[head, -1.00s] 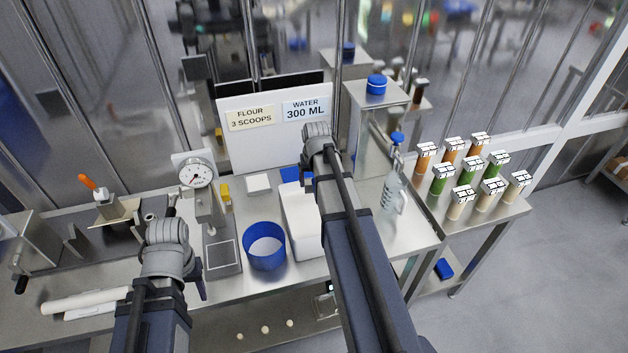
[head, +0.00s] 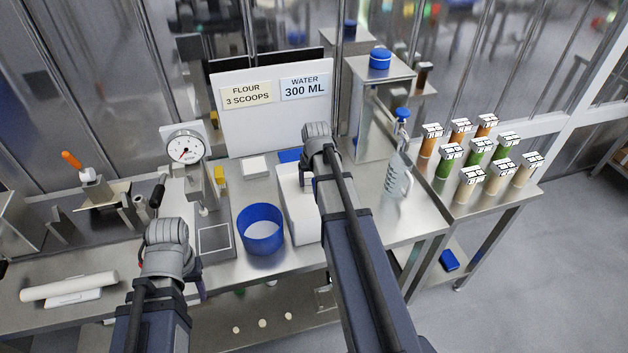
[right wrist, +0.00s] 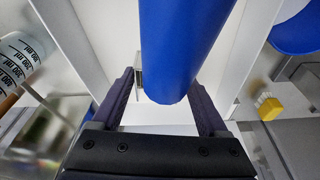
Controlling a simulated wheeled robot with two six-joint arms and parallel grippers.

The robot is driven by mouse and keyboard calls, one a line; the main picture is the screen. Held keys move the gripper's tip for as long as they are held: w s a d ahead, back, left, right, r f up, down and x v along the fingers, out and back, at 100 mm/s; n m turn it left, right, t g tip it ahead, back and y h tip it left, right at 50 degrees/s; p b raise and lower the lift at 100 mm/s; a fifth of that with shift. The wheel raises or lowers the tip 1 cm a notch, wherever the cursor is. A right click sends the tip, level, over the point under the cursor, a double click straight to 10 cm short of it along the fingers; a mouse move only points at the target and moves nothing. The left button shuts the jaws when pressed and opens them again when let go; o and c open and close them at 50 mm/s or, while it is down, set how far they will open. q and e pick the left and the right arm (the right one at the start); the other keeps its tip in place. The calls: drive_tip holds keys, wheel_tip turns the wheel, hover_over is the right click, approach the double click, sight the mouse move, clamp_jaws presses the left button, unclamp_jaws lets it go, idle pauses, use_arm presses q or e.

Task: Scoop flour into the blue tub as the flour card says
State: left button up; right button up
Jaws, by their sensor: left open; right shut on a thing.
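The flour card (head: 247,94) on the white board reads "FLOUR 3 SCOOPS". The open blue tub (head: 262,230) stands on the steel table, with a pale surface inside; its edge shows in the right wrist view (right wrist: 300,28). A white bin (head: 299,215) stands just right of it, partly behind my right arm. My right gripper (right wrist: 166,92) is shut on a blue rounded handle (right wrist: 188,40) over the white bin. What the handle belongs to is hidden. My left gripper (head: 200,285) is open, low and left of the tub, mostly hidden by its wrist.
A water card (head: 304,87) reads "300 ML". A dial scale (head: 186,148) stands behind left, a measuring jug (head: 397,177) right of the bin. Several spice jars (head: 475,158) stand on the right side table. A rolling pin (head: 67,283) lies at front left.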

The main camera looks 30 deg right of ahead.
drive_tip(key=shift+s+b+x, duration=0.25)
drive_tip(key=shift+b+x, duration=0.65)
drive_tip(key=shift+x, duration=0.1)
drive_tip(key=shift+s+b+x, duration=0.2)
drive_tip(key=shift+b+x, duration=0.65)
drive_tip(key=shift+x, duration=0.2)
drive_tip(key=shift+a, duration=0.2)
drive_tip(key=w+d+p+v, duration=0.1)
drive_tip(key=w+p+v, duration=0.1)
drive_tip(key=p+v, duration=1)
drive_tip(key=shift+w+r+p, duration=0.35)
drive_tip(key=shift+r+p, duration=0.15)
drive_tip(key=shift+r, duration=0.05)
